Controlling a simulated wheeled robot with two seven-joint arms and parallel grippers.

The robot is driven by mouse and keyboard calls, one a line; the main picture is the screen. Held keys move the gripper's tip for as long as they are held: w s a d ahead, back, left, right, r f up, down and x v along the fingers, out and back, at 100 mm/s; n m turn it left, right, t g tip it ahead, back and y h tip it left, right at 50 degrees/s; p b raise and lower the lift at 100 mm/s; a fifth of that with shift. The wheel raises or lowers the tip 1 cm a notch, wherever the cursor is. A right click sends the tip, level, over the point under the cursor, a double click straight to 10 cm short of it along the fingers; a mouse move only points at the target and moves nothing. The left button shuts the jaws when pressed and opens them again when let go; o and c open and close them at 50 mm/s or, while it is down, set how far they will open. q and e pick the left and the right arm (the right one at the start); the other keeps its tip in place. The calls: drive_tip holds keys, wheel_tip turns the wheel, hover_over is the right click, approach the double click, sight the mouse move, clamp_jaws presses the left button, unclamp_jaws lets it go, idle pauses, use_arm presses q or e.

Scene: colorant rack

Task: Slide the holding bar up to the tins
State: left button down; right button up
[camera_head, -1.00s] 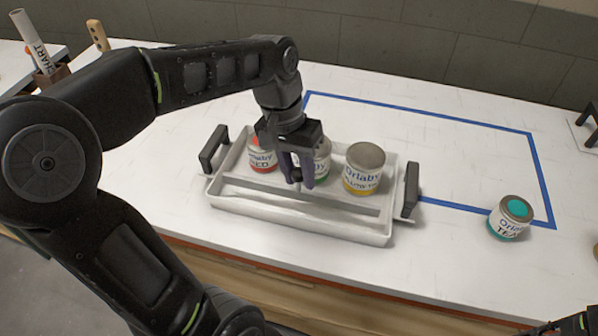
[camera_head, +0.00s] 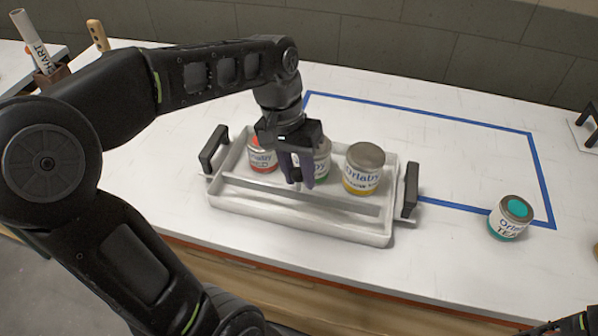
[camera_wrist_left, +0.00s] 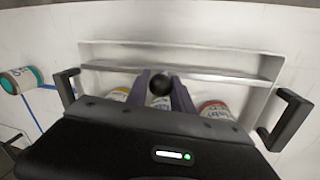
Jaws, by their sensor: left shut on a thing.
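The white tray (camera_head: 300,222) stands on the table with a pale holding bar (camera_head: 345,204) running across it; the bar also shows in the left wrist view (camera_wrist_left: 215,75). My left gripper (camera_head: 296,183) is shut on the dark round knob (camera_wrist_left: 162,85) at the bar's middle. Behind the bar stand a red-label tin (camera_head: 262,158), a green-label tin (camera_head: 322,160), partly hidden by my gripper, and a yellow-label tin (camera_head: 363,170). The bar lies close in front of the tins; I cannot tell whether it touches them.
The tray has dark handles at its left (camera_head: 213,149) and right (camera_head: 411,189) ends. A teal tin (camera_head: 510,218) stands apart at the right, by the corner of a blue tape outline (camera_head: 541,180).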

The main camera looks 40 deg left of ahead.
use_arm(q)
drive_tip(key=shift+w+a+p, duration=0.2)
drive_tip(key=shift+w+a, duration=0.05)
drive_tip(key=shift+w, duration=0.45)
drive_tip(key=shift+w+a+p, duration=0.15)
drive_tip(key=shift+w+a, duration=0.1)
drive_tip(key=shift+w, duration=0.45)
drive_tip(key=c, duration=1.1)
unclamp_jaws()
drive_tip(key=shift+s, duration=0.1)
wheel_tip(320, 180, up, 8)
drive_tip(key=a, duration=0.1)
drive_tip(key=shift+a+f, duration=0.15)
drive_tip(key=shift+a, duration=0.05)
drive_tip(key=shift+s, duration=0.1)
